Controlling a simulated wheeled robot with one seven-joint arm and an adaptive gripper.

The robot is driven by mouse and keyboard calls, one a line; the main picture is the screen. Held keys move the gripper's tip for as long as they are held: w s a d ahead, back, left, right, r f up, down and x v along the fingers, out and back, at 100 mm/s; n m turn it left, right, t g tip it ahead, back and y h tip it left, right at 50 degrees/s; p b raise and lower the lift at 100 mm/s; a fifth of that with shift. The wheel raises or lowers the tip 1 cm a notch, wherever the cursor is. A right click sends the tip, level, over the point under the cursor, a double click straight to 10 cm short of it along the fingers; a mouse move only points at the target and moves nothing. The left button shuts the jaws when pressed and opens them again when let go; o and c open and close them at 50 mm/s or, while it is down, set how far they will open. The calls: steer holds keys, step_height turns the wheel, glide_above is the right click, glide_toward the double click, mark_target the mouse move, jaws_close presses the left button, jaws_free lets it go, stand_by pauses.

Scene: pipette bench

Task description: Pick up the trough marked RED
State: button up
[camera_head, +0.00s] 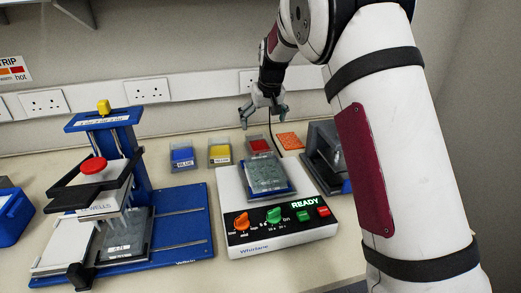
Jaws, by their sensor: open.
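The trough with red contents (259,146) stands on the bench behind the white shaker, at the right end of a row of three troughs. Its label is too small to read. My gripper (263,118) is open and empty, pointing down above the red trough and apart from it. The trough with blue contents (182,158) and the trough with yellow contents (220,153) stand to its left.
A white shaker (280,236) marked READY carries a plate (266,173) just in front of the red trough. A grey box (325,150) and an orange card (290,141) are to the right. A blue pipetting stand (185,225) fills the left.

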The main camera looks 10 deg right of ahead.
glide_toward(258, 149)
steer(key=shift+w+d+f, duration=0.15)
steer(key=shift+w+f, duration=0.4)
steer(key=shift+w, duration=0.1)
steer(key=shift+s+x, duration=0.15)
steer(key=shift+x, duration=1.2)
steer(key=shift+s+x, duration=0.15)
steer(key=shift+x, duration=1.2)
steer(key=shift+f, duration=0.1)
steer(key=c, duration=1.3)
